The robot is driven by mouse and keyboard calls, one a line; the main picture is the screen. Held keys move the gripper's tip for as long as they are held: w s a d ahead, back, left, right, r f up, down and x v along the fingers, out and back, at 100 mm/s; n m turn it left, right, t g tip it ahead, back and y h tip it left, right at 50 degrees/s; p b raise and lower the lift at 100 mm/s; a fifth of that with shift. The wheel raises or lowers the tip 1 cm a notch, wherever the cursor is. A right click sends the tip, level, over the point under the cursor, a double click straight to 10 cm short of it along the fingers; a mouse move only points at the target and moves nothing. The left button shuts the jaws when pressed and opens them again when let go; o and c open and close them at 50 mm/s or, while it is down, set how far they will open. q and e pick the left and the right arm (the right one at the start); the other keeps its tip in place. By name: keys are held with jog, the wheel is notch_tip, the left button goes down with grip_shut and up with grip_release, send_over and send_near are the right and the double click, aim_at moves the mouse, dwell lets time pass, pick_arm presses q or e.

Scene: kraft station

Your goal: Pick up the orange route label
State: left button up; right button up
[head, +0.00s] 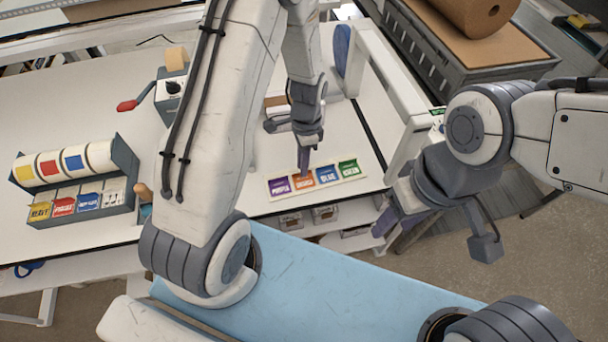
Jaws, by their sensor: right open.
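The orange route label (303,181) lies on a white strip (347,179) near the table's front edge, between a purple label (279,185) and a blue label (328,174), with a green label (349,167) at the right end. My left gripper (289,143) is above the strip with its fingers apart and nothing seen between them. One fingertip overlaps the top edge of the orange label; I cannot tell if it touches. My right gripper (436,232) is open and empty, off the table's front right side.
A dark holder (126,158) with colored label rolls and label stacks stands at the left. Behind it is a device with a red-handled lever (128,105). A white upright frame (398,85) stands right of the strip. A brown roll (478,12) lies at the back right.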

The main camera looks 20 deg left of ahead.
pick_arm(q)
jog(key=shift+s+f, duration=0.1)
jog(key=shift+f, duration=0.65)
grip_shut()
jog(key=shift+r, duration=0.15)
